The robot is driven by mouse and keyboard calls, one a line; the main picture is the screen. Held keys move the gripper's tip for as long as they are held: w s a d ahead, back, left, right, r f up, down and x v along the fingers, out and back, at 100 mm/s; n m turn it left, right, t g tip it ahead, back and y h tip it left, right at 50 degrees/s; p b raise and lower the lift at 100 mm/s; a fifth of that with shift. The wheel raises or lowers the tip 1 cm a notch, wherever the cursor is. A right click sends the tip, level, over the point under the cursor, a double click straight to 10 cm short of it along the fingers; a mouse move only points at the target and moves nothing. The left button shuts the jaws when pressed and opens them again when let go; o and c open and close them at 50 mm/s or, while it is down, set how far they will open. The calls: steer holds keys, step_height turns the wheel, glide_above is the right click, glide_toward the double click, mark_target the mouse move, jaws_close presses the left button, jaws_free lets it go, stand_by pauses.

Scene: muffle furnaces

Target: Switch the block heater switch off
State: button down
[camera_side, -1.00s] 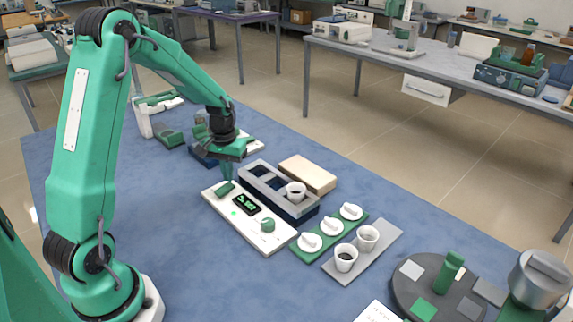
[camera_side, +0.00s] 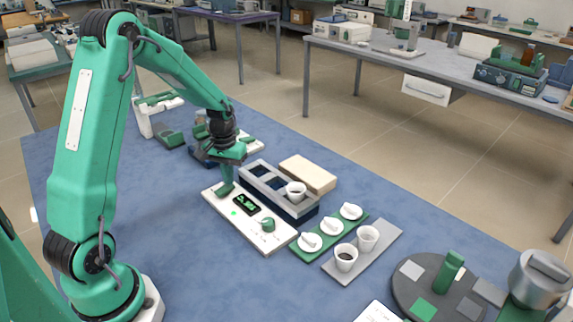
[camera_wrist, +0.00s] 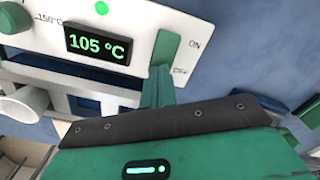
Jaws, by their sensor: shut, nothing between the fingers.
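The block heater's white control panel (camera_side: 250,226) lies on the blue table, with its dark block (camera_side: 272,198) behind it. Its green rocker switch (camera_wrist: 166,48) sits between the ON and OFF labels in the wrist view; the side view shows it (camera_side: 224,189) at the panel's far left end. The indicator light (camera_wrist: 101,8) is lit green. The display (camera_wrist: 98,45) reads 105 °C. My gripper (camera_wrist: 158,92) is shut and empty, its tips at the OFF end of the switch. Whether they touch it, I cannot tell; they partly hide that end.
A white cup (camera_side: 296,191) stands in the block. A green knob (camera_side: 267,224) sits on the panel. A green plate with white dials (camera_side: 332,227) and a grey tray with two cups (camera_side: 346,257) lie to the right. The table in front of the panel is clear.

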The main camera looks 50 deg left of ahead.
steer(key=shift+f, duration=0.45)
stand_by(0.4)
steer(key=shift+r, duration=3.55)
steer(key=s+d+r+m+t, duration=0.3)
steer(key=s+d+r, duration=0.3)
steer(key=d+r, duration=0.45)
steer(key=s+d+r+m+t, duration=0.2)
steer(key=s+d+r+m, duration=0.1)
steer(key=s+d, duration=0.4)
steer(key=shift+s+r+t, duration=0.25)
steer(key=shift+s+t, duration=0.05)
steer(key=shift+s, duration=1.5)
